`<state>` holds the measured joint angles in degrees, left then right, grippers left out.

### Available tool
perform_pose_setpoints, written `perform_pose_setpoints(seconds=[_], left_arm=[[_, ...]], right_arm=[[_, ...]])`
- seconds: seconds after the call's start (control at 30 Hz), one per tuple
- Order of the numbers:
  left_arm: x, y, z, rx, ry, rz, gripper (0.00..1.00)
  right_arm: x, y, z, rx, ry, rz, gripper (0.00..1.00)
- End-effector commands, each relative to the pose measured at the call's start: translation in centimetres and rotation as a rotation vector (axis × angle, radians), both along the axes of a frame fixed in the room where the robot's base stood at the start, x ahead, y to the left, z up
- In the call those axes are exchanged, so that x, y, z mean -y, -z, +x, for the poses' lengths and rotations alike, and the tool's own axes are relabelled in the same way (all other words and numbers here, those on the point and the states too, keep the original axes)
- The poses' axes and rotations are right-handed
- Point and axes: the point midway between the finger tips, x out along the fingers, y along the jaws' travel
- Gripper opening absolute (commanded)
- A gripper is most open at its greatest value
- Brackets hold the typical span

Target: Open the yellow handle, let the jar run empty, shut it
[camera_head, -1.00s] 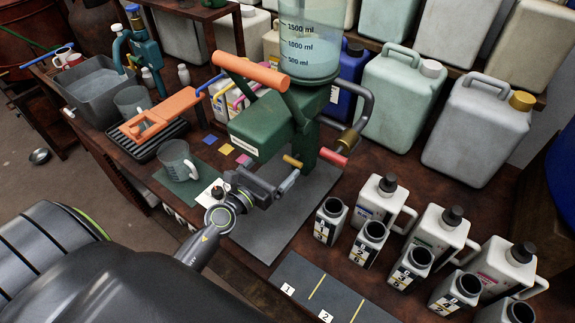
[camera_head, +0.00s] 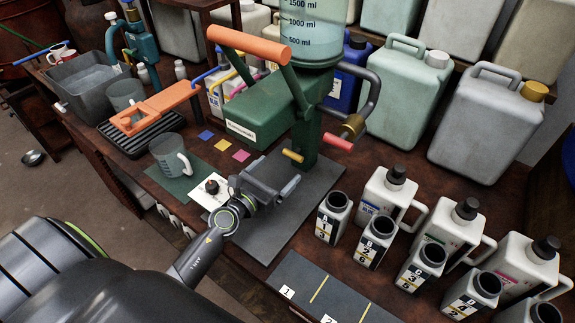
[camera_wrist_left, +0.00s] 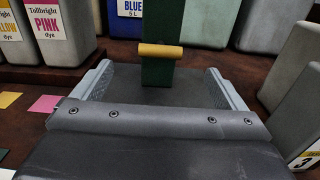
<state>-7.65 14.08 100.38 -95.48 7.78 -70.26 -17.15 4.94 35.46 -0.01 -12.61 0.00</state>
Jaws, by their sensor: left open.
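My left gripper (camera_head: 274,181) is open and empty, below and in front of the yellow handle. In the wrist view the handle lies beyond and between its two fingers (camera_wrist_left: 160,88), not touching them. My right gripper is not in view.
A red handle (camera_head: 338,142) sits just right of the yellow one. A long orange lever (camera_head: 248,46) juts out above. A grey measuring jug (camera_head: 170,155) stands at left. Several white bottles (camera_head: 388,198) and open canisters (camera_head: 333,214) stand at right. The grey mat (camera_head: 262,236) is bare in front.

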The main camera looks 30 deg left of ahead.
Motion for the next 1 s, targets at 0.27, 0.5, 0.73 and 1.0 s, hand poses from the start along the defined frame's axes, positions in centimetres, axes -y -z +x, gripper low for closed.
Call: perform_pose_setpoints(seconds=[0.27, 0.5, 0.73, 1.0], left_arm=[[0.6, -0.2, 4.3, 0.000, 0.000, -0.001, 0.93], [0.8, -0.2, 5.4, -0.001, 0.000, 0.000, 0.93], [0.8, -0.2, 5.5, -0.001, 0.000, 0.000, 0.93], [0.8, -0.2, 5.4, -0.001, 0.000, 0.000, 0.58]], right_arm=[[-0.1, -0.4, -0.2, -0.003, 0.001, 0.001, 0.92], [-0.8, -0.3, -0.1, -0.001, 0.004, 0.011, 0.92], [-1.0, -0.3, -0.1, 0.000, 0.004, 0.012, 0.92], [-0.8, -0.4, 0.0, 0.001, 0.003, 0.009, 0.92]])
